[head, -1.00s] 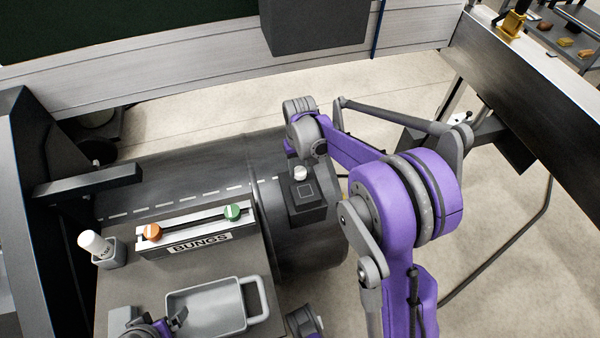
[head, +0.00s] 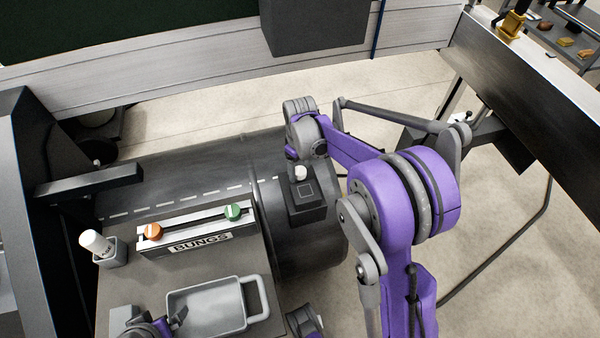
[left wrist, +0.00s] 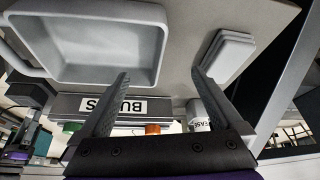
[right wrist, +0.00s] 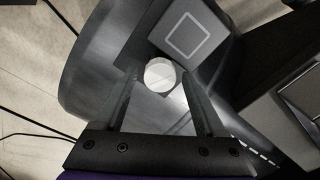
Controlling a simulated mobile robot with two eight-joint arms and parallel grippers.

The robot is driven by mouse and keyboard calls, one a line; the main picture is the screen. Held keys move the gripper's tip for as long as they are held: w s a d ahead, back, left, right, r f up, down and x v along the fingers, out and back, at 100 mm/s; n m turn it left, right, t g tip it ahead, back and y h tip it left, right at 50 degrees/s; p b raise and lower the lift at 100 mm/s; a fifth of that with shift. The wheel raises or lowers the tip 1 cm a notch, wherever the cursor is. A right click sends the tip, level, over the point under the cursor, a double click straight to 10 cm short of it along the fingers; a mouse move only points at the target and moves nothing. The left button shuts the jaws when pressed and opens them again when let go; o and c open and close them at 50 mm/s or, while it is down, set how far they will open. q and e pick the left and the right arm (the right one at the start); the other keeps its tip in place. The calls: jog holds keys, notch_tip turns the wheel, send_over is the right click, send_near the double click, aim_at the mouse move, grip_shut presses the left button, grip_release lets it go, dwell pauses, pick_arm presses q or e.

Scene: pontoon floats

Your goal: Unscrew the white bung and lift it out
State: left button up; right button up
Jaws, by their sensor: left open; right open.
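The white bung (head: 300,172) stands upright at the back edge of a dark block with a square outline (head: 306,203), on the dark drum-shaped float (head: 180,178). In the right wrist view the bung's round white top (right wrist: 160,74) shows between the fingertips of my right gripper (right wrist: 161,76), which is open. I cannot tell whether the fingers touch the bung. In the head view the right gripper's fingers are mostly hidden by its wrist. My left gripper (left wrist: 161,76) is open and empty above the bench, near the grey tray (left wrist: 88,45).
The rack marked BUNGS (head: 200,241) holds an orange bung (head: 152,232) and a green bung (head: 233,211). A white grease container (head: 95,243) stands in a grey holder at left. The tray (head: 205,308) is empty. Dark rails stand on both sides.

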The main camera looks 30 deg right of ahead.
aim_at(300, 170)
jog(key=shift+r, duration=0.1)
pick_arm(q)
notch_tip(300, 170, up, 4)
jog(key=p, duration=0.4)
jog(key=shift+w+r, duration=0.1)
jog(key=shift+r, duration=0.05)
pick_arm(e)
notch_tip(300, 170, up, 6)
jog(key=shift+f, duration=0.1)
pick_arm(q)
jog(key=shift+r+p, duration=0.6)
pick_arm(e)
notch_tip(300, 170, up, 11)
pick_arm(q)
notch_tip(300, 170, up, 8)
jog(key=w+p, duration=0.1)
jog(key=p, duration=0.6)
jog(key=shift+w+t, duration=0.3)
jog(key=shift+w, duration=0.1)
pick_arm(e)
jog(key=s+a+r+m+t, duration=0.1)
jog(key=s+a, duration=0.4)
jog(key=s, duration=0.5)
jog(key=s+a+r+m+t, duration=0.1)
jog(key=s+a+t, duration=0.3)
jog(key=s, duration=0.7)
jog(key=shift+s+a+r+m, duration=0.15)
jog(key=shift+a+r+m, duration=0.15)
jog(key=shift+a+m, duration=0.5)
